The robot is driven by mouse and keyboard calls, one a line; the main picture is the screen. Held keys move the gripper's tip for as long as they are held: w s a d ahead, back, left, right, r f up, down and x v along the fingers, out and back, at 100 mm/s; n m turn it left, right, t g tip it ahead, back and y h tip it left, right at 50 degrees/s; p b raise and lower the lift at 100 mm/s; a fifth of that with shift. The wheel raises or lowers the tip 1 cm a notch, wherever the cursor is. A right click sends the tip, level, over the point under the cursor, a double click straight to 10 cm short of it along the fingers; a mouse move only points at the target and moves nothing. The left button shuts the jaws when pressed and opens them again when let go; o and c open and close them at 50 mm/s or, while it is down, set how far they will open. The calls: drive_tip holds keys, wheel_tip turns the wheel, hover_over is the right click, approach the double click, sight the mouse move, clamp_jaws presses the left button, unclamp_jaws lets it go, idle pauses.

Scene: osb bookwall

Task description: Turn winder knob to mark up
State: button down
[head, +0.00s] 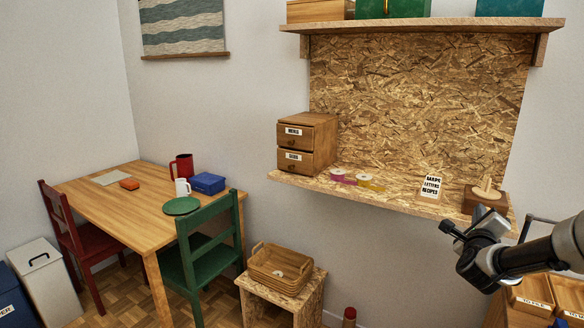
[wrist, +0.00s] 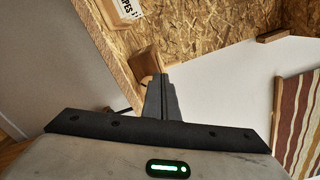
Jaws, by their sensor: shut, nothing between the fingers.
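A dark brown wooden block with a pale round part and a pale peg, which looks like the winder with its knob (head: 487,192), sits at the right end of the chipboard shelf in the head view. In the wrist view a brown block (wrist: 145,60) shows just beyond my fingertips, with a small pale part partly hidden behind them. My gripper (wrist: 162,78) is shut and empty, its fingers pointing at the block. I cannot tell whether it touches. No mark on the knob can be made out, so its turn is unclear.
A label card (head: 431,188) stands left of the block on the chipboard shelf (head: 400,202). Pink and yellow rolls and a small drawer cabinet (head: 307,143) are farther left. An upper shelf (head: 420,27) overhangs. Wooden trays (head: 530,295) lie below my arm at the right.

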drive_tip(key=shift+b+x, duration=0.7)
drive_tip(key=shift+x, duration=0.8)
drive_tip(key=shift+s+d+f+b, duration=0.15)
drive_tip(key=shift+f+b, duration=0.15)
drive_tip(key=shift+b, duration=0.1)
drive_tip(key=shift+w+a+f+b, duration=0.25)
drive_tip(key=shift+f+b, duration=0.45)
drive_tip(key=shift+b, duration=1.2)
drive_tip(key=shift+a+r, duration=0.15)
drive_tip(key=shift+a, duration=0.05)
drive_tip(key=b+v, duration=0.1)
drive_tip(key=v, duration=0.5)
drive_tip(key=shift+w+a+r+b, duration=0.25)
drive_tip(key=shift+a+b, duration=0.05)
drive_tip(key=shift+a, duration=0.1)
